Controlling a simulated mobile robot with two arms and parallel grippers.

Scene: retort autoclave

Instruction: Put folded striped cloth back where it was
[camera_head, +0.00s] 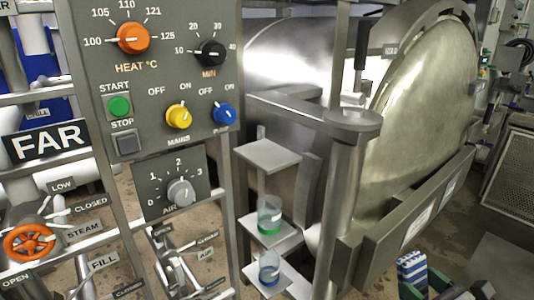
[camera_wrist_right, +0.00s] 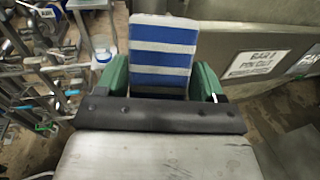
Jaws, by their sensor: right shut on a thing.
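The folded striped cloth (camera_head: 412,268), blue and white, shows at the lower right of the head view, low in front of the big round metal door. In the right wrist view the cloth (camera_wrist_right: 162,50) stands upright between the green fingers. My right gripper (camera_head: 425,284) is shut on the cloth; its green fingers (camera_wrist_right: 160,80) press on both sides of it. The cloth's lower end is hidden behind the dark bar of the gripper in the wrist view. My left gripper is not in view.
The retort door (camera_head: 430,110) and its metal rail (camera_head: 415,215) stand beside the cloth. Small shelves (camera_head: 268,155) with beakers (camera_head: 269,214) are to the left. The control panel (camera_head: 150,70) with knobs and the orange valve wheel (camera_head: 29,243) are farther left. Open floor shows at the lower right.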

